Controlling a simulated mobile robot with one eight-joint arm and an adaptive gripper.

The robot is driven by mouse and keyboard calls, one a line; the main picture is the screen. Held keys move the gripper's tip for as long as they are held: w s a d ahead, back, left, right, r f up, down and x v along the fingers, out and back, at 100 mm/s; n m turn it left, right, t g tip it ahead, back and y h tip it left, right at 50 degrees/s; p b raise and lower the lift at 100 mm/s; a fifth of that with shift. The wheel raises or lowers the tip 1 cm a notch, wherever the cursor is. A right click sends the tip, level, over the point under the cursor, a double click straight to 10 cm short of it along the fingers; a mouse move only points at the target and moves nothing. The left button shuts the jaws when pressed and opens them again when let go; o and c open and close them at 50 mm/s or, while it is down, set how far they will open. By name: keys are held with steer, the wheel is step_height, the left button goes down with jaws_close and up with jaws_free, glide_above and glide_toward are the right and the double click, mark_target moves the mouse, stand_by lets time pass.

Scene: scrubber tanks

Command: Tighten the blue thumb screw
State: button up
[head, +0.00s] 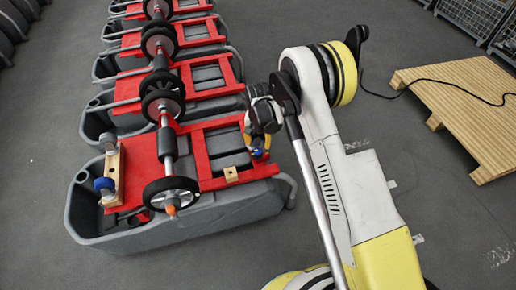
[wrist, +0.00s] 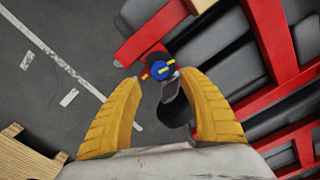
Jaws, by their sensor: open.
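The blue thumb screw (wrist: 158,69) shows in the wrist view just beyond and between my fingertips, with small yellow and red parts beside it. In the head view a small blue spot (head: 257,153) shows just below my gripper, at the right end of the nearest tank's red frame. My gripper (wrist: 160,78) has its two yellow fingers spread apart on either side of the screw. In the head view my gripper (head: 259,145) points down at it. I cannot tell whether the fingers touch the screw.
The nearest grey tank (head: 180,236) carries a red frame (head: 140,165), a shaft with black wheels (head: 171,193) and a wooden block with blue and grey rollers (head: 104,184). More such tanks stand behind it. A wooden pallet (head: 470,110) with a black cable lies at the right.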

mark_target(258, 150)
step_height(258, 150, up, 7)
steer(key=shift+r, duration=0.15)
steer(key=shift+c, duration=1.5)
step_height(258, 150, down, 12)
steer(key=n, duration=1.2)
steer(key=shift+s, duration=0.1)
steer(key=shift+c, duration=0.4)
jaws_close()
